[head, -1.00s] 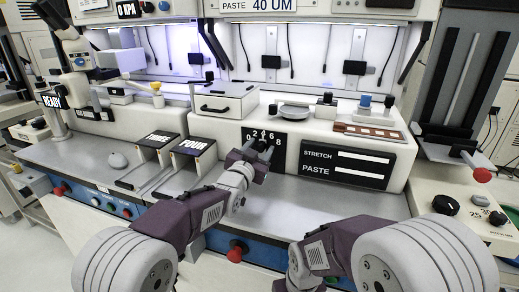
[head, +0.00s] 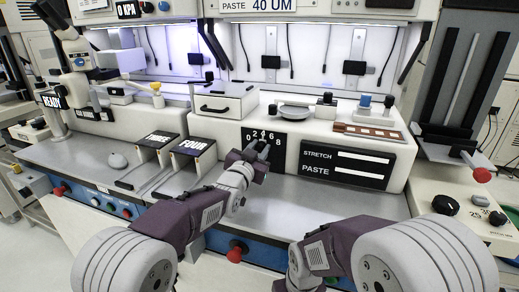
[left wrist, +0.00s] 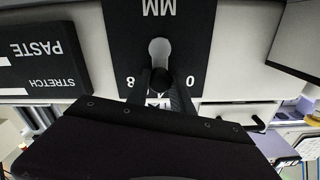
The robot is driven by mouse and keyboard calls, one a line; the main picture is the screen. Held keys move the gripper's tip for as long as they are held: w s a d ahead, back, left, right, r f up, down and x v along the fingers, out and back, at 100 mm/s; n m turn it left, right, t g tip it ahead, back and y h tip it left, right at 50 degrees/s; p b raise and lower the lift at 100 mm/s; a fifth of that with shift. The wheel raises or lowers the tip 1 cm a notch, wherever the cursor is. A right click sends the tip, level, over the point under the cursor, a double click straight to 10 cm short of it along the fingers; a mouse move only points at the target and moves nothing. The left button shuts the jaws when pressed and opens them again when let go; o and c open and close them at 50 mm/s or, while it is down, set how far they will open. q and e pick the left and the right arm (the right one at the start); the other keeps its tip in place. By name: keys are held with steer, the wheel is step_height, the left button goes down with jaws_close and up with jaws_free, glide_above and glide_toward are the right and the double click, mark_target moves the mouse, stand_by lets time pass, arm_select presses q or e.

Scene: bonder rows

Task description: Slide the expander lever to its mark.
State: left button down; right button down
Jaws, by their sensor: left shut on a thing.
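The black scale plate (head: 279,157) with white 0, 2, 4, 6 and 8 is on the front of the white machine. It also shows upside down in the left wrist view (left wrist: 190,25), with MM on it. The expander lever has a pale rounded part (left wrist: 159,48) and a dark end in the left wrist view, between the 0 and the 8. My left gripper (head: 258,150) is in front of the plate. Its fingers (left wrist: 160,92) are shut on the lever's dark end. They hide the exact number it points at. My right gripper is out of view.
Right of the plate is a black STRETCH and PASTE panel (head: 345,164) with blank white strips. Left are the THREE and FOUR slots (head: 193,146). A red-knobbed handle (head: 481,175) stands far right. The grey bench (head: 290,200) below is mostly free.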

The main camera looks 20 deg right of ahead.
arm_select(q)
steer(key=shift+w+a+f+n, duration=0.1)
steer(key=shift+a+n, duration=0.05)
steer(key=shift+n, duration=0.25)
steer(key=n, duration=0.2)
steer(key=w+a+n+p, duration=0.1)
steer(key=n, duration=0.2)
steer(key=a+f+n, duration=0.1)
steer(key=n, duration=0.1)
steer(key=shift+w+a+n, duration=0.1)
steer(key=shift+w+n, duration=0.15)
steer(key=shift+n, duration=0.15)
steer(key=shift+w+a+f+n+p, duration=0.15)
steer(key=shift+f+n+p, duration=0.15)
steer(key=shift+n, duration=0.3)
steer(key=c, duration=1.1)
jaws_free()
steer(key=shift+a, duration=0.1)
steer(key=shift+c, duration=0.2)
steer(key=shift+r, duration=0.1)
